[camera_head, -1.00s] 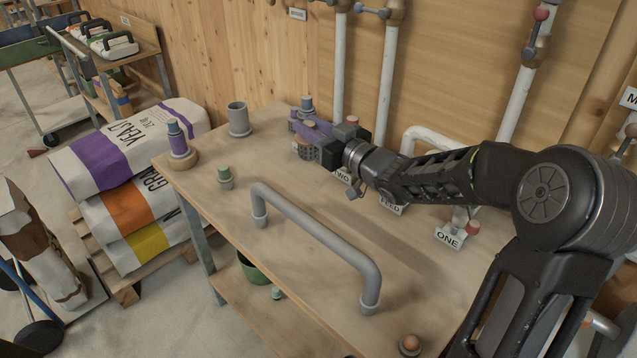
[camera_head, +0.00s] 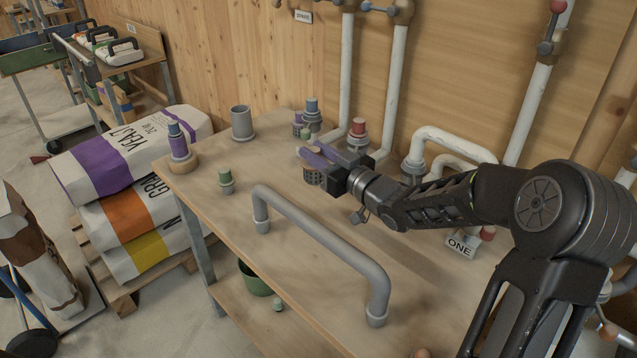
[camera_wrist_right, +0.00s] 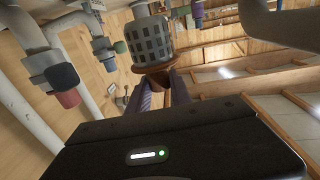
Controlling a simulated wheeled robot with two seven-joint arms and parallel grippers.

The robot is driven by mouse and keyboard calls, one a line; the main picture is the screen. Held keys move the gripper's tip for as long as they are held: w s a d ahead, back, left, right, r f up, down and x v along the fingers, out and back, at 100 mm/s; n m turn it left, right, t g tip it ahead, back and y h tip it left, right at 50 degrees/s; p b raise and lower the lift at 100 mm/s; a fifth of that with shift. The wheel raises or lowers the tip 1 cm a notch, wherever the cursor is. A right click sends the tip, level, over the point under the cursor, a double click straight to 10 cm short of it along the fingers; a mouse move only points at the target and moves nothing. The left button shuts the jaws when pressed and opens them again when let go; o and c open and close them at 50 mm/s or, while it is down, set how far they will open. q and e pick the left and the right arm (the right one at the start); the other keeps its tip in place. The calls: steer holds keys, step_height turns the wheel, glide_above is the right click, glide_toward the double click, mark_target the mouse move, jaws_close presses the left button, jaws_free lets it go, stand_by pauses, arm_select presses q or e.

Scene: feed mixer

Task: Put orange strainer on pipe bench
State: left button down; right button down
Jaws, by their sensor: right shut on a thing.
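My left gripper is not in view.
On the bench are a grey bent pipe (camera_head: 325,240), a grey cup (camera_head: 241,122), a purple-and-blue fitting (camera_head: 178,142) and a green-capped fitting (camera_head: 225,178). A purple strainer (camera_head: 298,120) stands at the back near the white pipes (camera_head: 345,80).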

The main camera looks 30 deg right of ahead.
mark_target(316, 181)
steer(key=shift+f, duration=1.55)
steer(key=shift+f, duration=1.9)
steer(key=shift+f, duration=0.1)
steer(key=shift+f+b, duration=0.55)
steer(key=shift+b, duration=0.1)
steer(key=c, duration=1.2)
jaws_free()
steer(key=shift+o, duration=0.2)
steer(key=shift+r, duration=0.1)
